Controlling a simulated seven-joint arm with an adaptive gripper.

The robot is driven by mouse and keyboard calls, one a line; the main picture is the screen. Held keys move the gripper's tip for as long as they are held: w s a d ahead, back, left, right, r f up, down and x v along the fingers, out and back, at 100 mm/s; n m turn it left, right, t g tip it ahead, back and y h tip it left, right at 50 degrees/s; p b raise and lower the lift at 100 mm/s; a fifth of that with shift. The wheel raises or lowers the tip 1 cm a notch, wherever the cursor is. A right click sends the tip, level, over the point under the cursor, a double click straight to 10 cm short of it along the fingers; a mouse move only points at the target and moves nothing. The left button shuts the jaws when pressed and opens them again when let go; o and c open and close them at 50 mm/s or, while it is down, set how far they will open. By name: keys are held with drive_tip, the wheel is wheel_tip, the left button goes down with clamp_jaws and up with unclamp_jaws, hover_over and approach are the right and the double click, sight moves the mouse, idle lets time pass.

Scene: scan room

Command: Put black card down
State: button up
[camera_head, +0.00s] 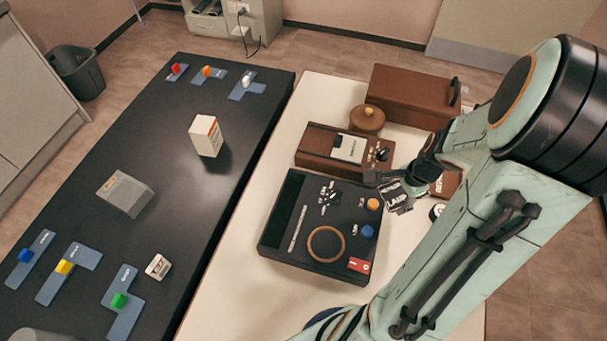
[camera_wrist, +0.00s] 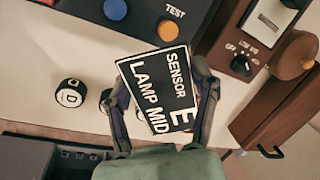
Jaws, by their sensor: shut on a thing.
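The black card (camera_wrist: 150,92) has white lettering, with "SENSOR" and "LAMP MID" legible, and a large "E" at its right side. My gripper (camera_wrist: 165,98) is shut on it, one finger at each side. In the head view the card (camera_head: 395,199) hangs from my gripper (camera_head: 388,182) at the right edge of the black console, tilted. It looks held above the white table (camera_head: 238,270), but its exact height is unclear.
The black console (camera_head: 284,238) has orange and blue buttons and a ring. Behind it stand a brown device (camera_head: 317,147), a round brown pot (camera_head: 366,121) and a brown case (camera_head: 405,92). Small black-and-white round pieces (camera_wrist: 70,93) lie near the card. A dark table (camera_head: 160,130) holds boxes and blue plates.

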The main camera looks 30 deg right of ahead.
drive_tip(key=w+a+n, duration=0.2)
drive_tip(key=w+a, duration=1.1)
drive_tip(key=a+n+y, duration=0.2)
drive_tip(key=a+n, duration=0.6)
drive_tip(key=a, duration=1.4)
drive_tip(key=shift+g, duration=0.4)
drive_tip(key=w+a+f, duration=0.1)
drive_tip(key=w+f, duration=0.2)
drive_tip(key=w, duration=0.1)
drive_tip(key=w+a+f, duration=0.2)
drive_tip(key=w, duration=0.2)
drive_tip(key=w+a+f, duration=0.1)
drive_tip(key=w+f, duration=0.2)
drive_tip(key=w, duration=0.1)
drive_tip(key=shift+w+a+f, duration=0.1)
drive_tip(key=shift+a+f, duration=0.05)
drive_tip(key=shift+f, duration=0.15)
drive_tip(key=shift+w+a+f, duration=0.1)
drive_tip(key=shift+w+f, duration=0.1)
drive_tip(key=shift+f, duration=0.05)
drive_tip(key=shift+d+x, duration=0.15)
drive_tip(key=shift+x, duration=0.7)
drive_tip(key=shift+d+x, duration=0.1)
drive_tip(key=shift+x, duration=0.75)
drive_tip(key=shift+f, duration=0.15)
